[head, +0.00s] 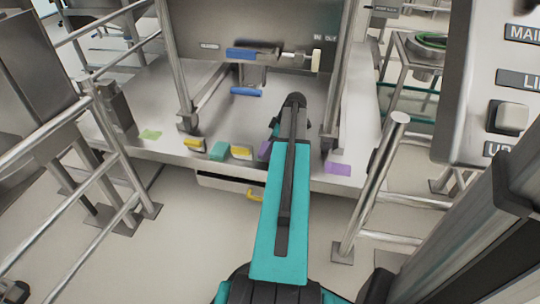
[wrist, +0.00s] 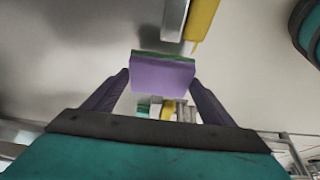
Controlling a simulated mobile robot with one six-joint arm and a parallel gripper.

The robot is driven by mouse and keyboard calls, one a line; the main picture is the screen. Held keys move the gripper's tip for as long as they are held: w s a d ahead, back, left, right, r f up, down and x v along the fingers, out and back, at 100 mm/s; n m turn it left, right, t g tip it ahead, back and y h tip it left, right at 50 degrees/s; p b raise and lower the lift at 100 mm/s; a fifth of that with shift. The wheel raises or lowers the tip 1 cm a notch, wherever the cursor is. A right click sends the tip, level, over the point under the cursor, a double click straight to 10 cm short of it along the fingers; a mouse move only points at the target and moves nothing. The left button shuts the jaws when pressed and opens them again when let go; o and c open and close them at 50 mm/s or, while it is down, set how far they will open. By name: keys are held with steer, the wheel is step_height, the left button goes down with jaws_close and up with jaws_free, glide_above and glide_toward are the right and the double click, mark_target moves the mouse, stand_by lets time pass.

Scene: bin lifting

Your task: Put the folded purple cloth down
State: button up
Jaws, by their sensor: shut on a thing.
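In the wrist view my gripper (wrist: 163,85) has its two dark fingers on either side of a folded purple cloth (wrist: 163,75) and is shut on it. The cloth shows a flat purple face with a green strip along its upper edge. In the head view my teal arm hides the gripper. A purple piece (head: 265,150) shows just left of the arm, and another purple piece (head: 338,169) lies at the right of the bench's front edge. I cannot tell whether either is the held cloth.
The steel bench (head: 150,85) carries a green piece (head: 150,134), a teal block (head: 218,150) and yellow blocks (head: 241,153) along its front. A yellow handle (head: 256,195) sits below. Steel rails stand left, and a post (head: 375,180) stands right. Bench surface behind the blocks is partly clear.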

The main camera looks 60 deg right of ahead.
steer(key=shift+f+b, duration=0.7)
steer(key=shift+f, duration=1.5)
steer(key=shift+f, duration=0.1)
steer(key=o, duration=1.1)
steer(key=p+v, duration=0.4)
steer(key=v, duration=0.8)
